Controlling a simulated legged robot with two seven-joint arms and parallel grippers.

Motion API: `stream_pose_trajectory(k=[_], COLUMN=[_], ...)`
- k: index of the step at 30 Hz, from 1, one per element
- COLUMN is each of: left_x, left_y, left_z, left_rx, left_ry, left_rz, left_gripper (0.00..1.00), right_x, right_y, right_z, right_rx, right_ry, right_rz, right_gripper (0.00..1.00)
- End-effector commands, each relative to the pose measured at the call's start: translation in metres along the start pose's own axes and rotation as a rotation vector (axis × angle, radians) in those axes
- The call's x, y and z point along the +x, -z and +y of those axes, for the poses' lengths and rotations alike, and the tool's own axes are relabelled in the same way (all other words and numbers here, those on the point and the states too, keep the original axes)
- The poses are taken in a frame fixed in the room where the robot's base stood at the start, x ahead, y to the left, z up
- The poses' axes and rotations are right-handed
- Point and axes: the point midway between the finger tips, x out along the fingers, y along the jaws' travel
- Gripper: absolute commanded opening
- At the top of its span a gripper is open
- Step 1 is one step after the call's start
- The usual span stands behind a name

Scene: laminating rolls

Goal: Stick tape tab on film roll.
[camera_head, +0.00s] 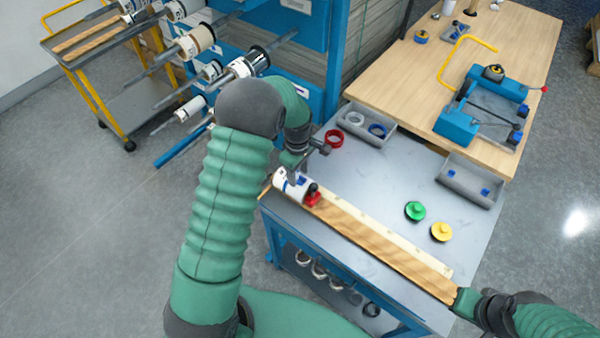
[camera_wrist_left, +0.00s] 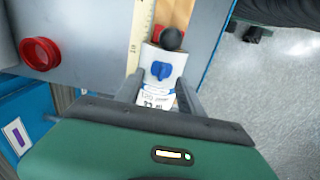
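The white film roll (camera_head: 291,185) lies at the left end of the wooden board on the metal table, with a red and black end piece (camera_head: 313,196). A blue tab (camera_wrist_left: 161,70) shows on the roll's white surface in the left wrist view; whether it is stuck down is hard to tell. My left gripper (camera_head: 294,174) is over the roll. In the left wrist view its spread fingers (camera_wrist_left: 158,88) stand on either side of the roll; no clear grip shows. My right gripper (camera_head: 462,299) is at the board's right end, its fingers mostly hidden.
A grey tray (camera_head: 468,192) holds blue tabs; another tray (camera_head: 369,137) holds white and blue rings. A red ring (camera_head: 334,138), green piece (camera_head: 415,211) and yellow piece (camera_head: 441,231) lie on the table. A roll rack (camera_head: 210,60) stands left.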

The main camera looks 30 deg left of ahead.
Motion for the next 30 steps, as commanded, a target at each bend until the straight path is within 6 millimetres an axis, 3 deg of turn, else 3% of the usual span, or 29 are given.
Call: stream_pose_trajectory(k=[8,11,14,24,30], left_x=[-0.001,-0.01,-0.03,-0.128,-0.161], left_y=[-0.002,-0.002,-0.002,0.005,0.006], left_z=[0.001,0.002,0.002,0.002,0.001], left_rx=[0.0,0.0,0.0,-0.001,-0.001], left_ry=[0.0,-0.003,-0.005,-0.004,-0.001], left_rz=[0.001,0.003,0.002,-0.002,-0.004], left_gripper=[0.45,0.45,0.45,0.45,0.45], right_x=[0.0,0.001,0.003,0.009,0.009], right_y=[0.0,0.0,-0.001,-0.002,-0.002], right_z=[0.0,0.0,0.0,0.0,0.0], right_rx=[-0.001,-0.001,0.0,0.0,-0.001], right_ry=[0.0,0.0,0.0,0.0,0.0], right_rz=[0.0,0.0,0.0,0.0,0.0], right_gripper=[0.0,0.0,0.0,0.0,0.0])
